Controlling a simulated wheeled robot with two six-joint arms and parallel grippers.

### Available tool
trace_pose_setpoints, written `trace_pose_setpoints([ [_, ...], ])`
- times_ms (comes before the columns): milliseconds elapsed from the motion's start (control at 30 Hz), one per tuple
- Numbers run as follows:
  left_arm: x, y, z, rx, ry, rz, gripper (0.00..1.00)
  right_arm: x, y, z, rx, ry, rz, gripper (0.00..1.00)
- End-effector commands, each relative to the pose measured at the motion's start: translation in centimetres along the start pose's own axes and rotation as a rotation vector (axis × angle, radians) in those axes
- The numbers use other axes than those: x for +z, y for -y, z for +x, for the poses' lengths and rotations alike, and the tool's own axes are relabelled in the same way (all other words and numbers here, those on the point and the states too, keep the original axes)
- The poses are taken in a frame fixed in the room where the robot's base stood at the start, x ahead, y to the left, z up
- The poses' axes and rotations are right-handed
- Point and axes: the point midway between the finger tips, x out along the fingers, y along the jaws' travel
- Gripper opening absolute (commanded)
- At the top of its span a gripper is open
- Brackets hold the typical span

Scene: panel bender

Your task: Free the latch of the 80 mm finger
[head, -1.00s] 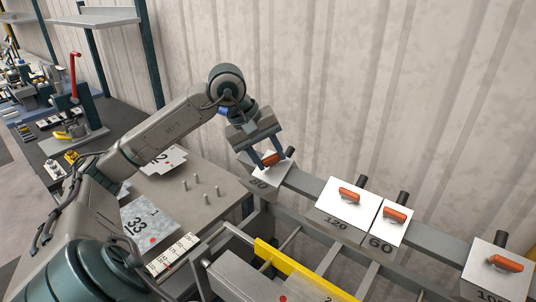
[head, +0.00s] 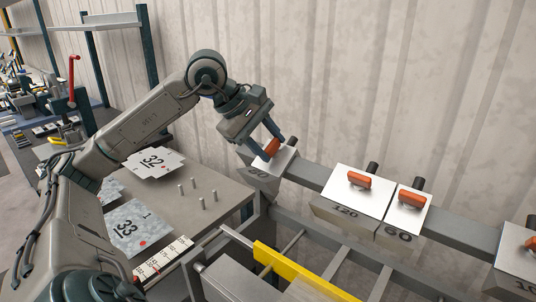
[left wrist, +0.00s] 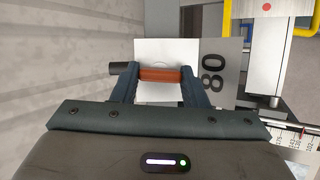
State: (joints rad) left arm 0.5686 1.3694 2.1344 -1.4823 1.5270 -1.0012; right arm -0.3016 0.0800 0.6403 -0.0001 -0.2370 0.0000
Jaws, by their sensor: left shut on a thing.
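The 80 mm finger (head: 259,169) sits at the left end of the grey rail, with a white top plate and a dark "80" on its front. It also shows in the left wrist view (left wrist: 232,65). Its orange latch handle (head: 271,147) lies crosswise between the fingertips of my left gripper (head: 272,143), which is shut on it. In the left wrist view the handle (left wrist: 160,75) spans from one finger to the other. Whether the latch is locked or free cannot be told. My right gripper is not in view.
Along the rail (head: 310,174) stand the 120 finger (head: 347,207), the 60 finger (head: 402,225) and a 100 finger (head: 517,270) at the right edge, each with an orange handle. A yellow bar (head: 290,272) lies in front. A table with pegs (head: 202,203) and marked sheets is left.

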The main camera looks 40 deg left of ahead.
Motion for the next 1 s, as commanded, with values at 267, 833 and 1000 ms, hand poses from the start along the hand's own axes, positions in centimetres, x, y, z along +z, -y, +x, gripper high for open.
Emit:
trace_pose_setpoints([
  [267,-0.03,0.11,0.07,0.032,-0.001,-0.083,0.17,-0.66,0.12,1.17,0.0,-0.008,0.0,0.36],
  [833,0.01,0.04,-0.04,0.037,-0.001,-0.099,0.56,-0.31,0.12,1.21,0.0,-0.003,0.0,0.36],
  [1000,0.01,0.04,-0.03,0.037,-0.001,-0.098,0.62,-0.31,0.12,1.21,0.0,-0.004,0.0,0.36],
])
